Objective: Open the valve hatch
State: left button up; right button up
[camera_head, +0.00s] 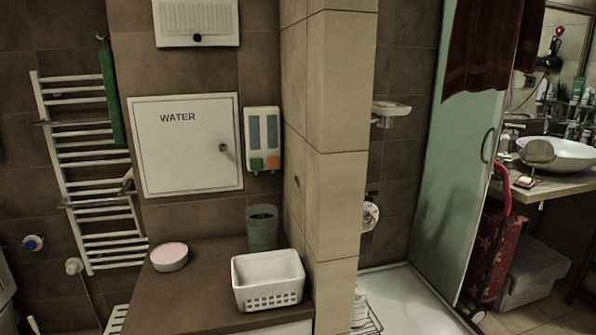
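The valve hatch (185,155) is a white square panel marked "WATER", set in the brown tiled wall left of centre. It looks closed, flush in its frame. A small round knob or lock (223,148) sits near its right edge. Neither of my grippers shows in the head view.
A brown counter (205,285) below the hatch holds a white basket (268,281), a grey cup (262,228) and a round pink-topped box (169,257). A dispenser (262,139) hangs right of the hatch, and a towel rail (85,175) left. A tiled pillar (335,150) stands at right.

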aim_at(185, 144)
jog(key=u, duration=0.7)
jog(key=i+l, duration=0.05)
